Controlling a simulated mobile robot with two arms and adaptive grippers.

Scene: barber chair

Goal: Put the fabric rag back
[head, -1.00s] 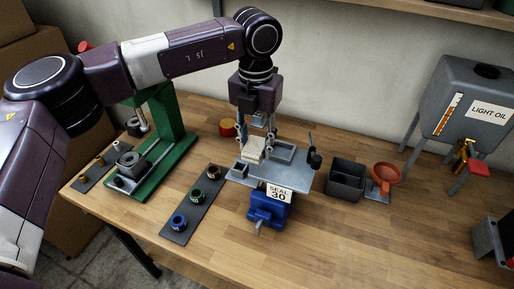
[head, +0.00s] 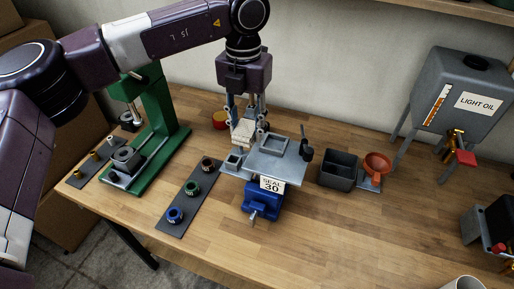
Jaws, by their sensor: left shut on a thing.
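The fabric rag (head: 243,131) is a small cream folded block. My left gripper (head: 246,122) points down and is shut on it, holding it above the back left part of the grey metal plate. The plate (head: 286,172) sits on a blue vise (head: 262,202) with a "SEAL 30" label (head: 272,185). A shallow square tray (head: 268,145) is on the plate to the right of the rag, and a small square holder (head: 233,161) is at its left edge. My right gripper is not in view.
A green press (head: 160,125) stands at left, beside a dark strip (head: 178,213) with several coloured rings. The front bench is clear.

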